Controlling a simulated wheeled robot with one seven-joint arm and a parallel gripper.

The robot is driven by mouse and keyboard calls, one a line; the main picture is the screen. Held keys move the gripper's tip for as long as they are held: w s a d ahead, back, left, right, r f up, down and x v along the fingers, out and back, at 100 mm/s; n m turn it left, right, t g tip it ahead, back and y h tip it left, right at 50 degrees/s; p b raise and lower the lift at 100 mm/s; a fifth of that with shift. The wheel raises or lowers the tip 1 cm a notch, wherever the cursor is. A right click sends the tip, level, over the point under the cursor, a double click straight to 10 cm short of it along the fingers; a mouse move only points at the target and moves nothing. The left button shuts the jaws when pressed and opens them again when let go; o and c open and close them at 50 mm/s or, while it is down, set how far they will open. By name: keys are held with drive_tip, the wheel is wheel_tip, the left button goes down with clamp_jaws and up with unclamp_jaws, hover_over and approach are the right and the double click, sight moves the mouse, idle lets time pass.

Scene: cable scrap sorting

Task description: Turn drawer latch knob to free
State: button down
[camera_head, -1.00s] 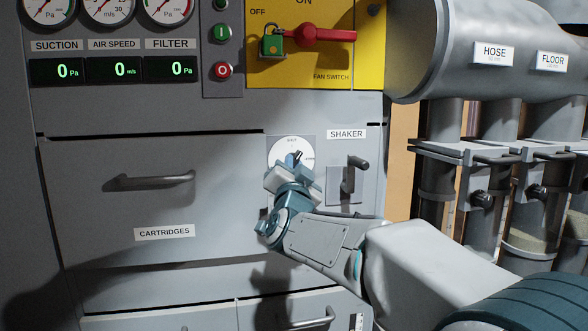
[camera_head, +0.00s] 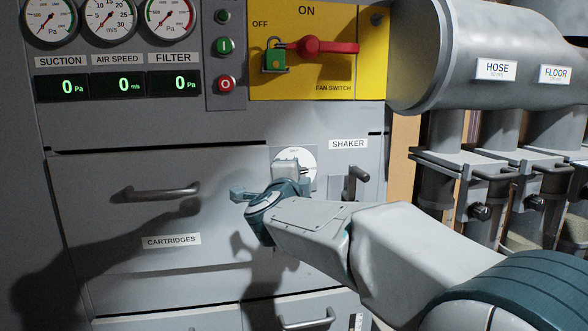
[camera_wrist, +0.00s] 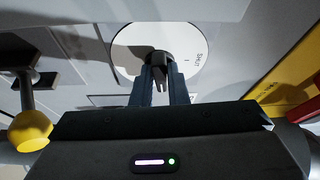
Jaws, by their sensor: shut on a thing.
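The latch knob (camera_wrist: 160,58) is a dark knob in the middle of a round white dial (camera_wrist: 195,68). The word SHUT is printed on the dial in the wrist view. In the head view the dial (camera_head: 308,158) sits right of the upper part of the CARTRIDGES drawer (camera_head: 105,215), and my gripper covers much of it. My gripper (camera_wrist: 161,78) is shut on the knob, with a finger on either side. In the head view my gripper (camera_head: 298,171) is at the dial, its wrist turned sideways. The knob's pointer is hidden, so its exact setting cannot be told. The drawer looks closed.
The SHAKER lever (camera_head: 354,180) stands close right of the dial, just above my forearm. The padlocked red fan switch handle (camera_head: 325,47) is above on a yellow panel. The drawer handle (camera_head: 160,192) sticks out at left. Pipes and jars stand at right.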

drive_tip(key=shift+m+p, duration=0.35)
drive_tip(key=shift+m, duration=0.25)
drive_tip(key=c, duration=1.4)
unclamp_jaws()
drive_tip(key=shift+c, duration=0.2)
drive_tip(key=s+a+p, duration=0.1)
drive_tip(key=s+p, duration=0.1)
drive_tip(key=s, duration=1.1)
drive_tip(key=shift+s+a, duration=0.25)
drive_tip(key=shift+s, duration=0.1)
drive_tip(key=shift+r, duration=0.15)
